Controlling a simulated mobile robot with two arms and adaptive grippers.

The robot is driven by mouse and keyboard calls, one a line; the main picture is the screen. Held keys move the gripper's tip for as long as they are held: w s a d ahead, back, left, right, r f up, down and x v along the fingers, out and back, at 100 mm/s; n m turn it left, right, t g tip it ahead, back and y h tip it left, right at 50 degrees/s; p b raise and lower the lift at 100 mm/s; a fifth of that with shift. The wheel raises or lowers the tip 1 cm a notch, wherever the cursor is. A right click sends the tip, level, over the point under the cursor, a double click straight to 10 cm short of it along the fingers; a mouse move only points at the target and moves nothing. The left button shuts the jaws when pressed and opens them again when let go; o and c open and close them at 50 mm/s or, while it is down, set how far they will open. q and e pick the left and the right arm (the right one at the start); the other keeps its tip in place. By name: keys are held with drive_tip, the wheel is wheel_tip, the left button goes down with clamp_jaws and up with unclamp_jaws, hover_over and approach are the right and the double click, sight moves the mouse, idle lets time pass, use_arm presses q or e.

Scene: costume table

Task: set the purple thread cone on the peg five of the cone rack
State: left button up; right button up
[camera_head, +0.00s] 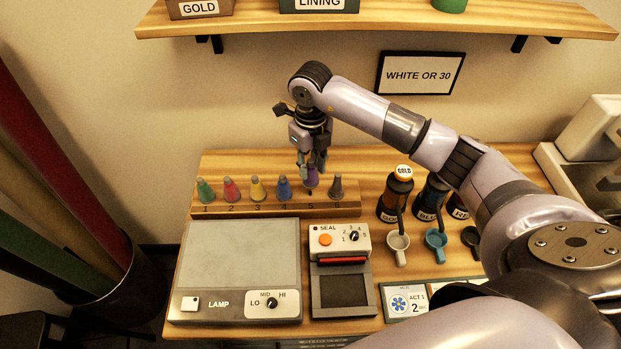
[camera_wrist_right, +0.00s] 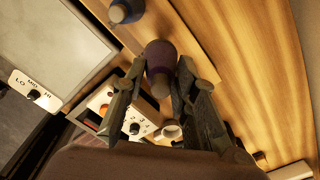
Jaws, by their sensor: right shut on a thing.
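The purple thread cone (camera_head: 312,178) is upright between the fingers of my right gripper (camera_head: 313,166), directly over the place marked 5 on the wooden cone rack (camera_head: 335,210). Its base looks slightly higher than the bases of the neighbouring cones, and a small dark bit shows under it. In the right wrist view the purple cone (camera_wrist_right: 161,55) is between the fingertips of my right gripper (camera_wrist_right: 160,82). Peg five itself is mostly hidden by the cone. My left gripper is not in view.
Green (camera_head: 205,189), red (camera_head: 231,189), yellow (camera_head: 257,188) and blue (camera_head: 283,188) cones stand left of it; a grey cone (camera_head: 336,186) stands close on the right. A lamp panel (camera_head: 240,258) and a sealer (camera_head: 340,240) are in front. Bottles (camera_head: 397,195) stand further right.

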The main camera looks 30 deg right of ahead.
sight(311, 179)
wheel_tip(311, 179, down, 5)
drive_tip(key=shift+r+p, duration=0.2)
drive_tip(key=shift+p, duration=0.35)
drive_tip(key=shift+f, duration=0.25)
drive_tip(key=shift+f, duration=0.15)
drive_tip(key=shift+f+b, duration=0.1)
drive_tip(key=shift+b, duration=0.2)
drive_tip(key=o, duration=1.1)
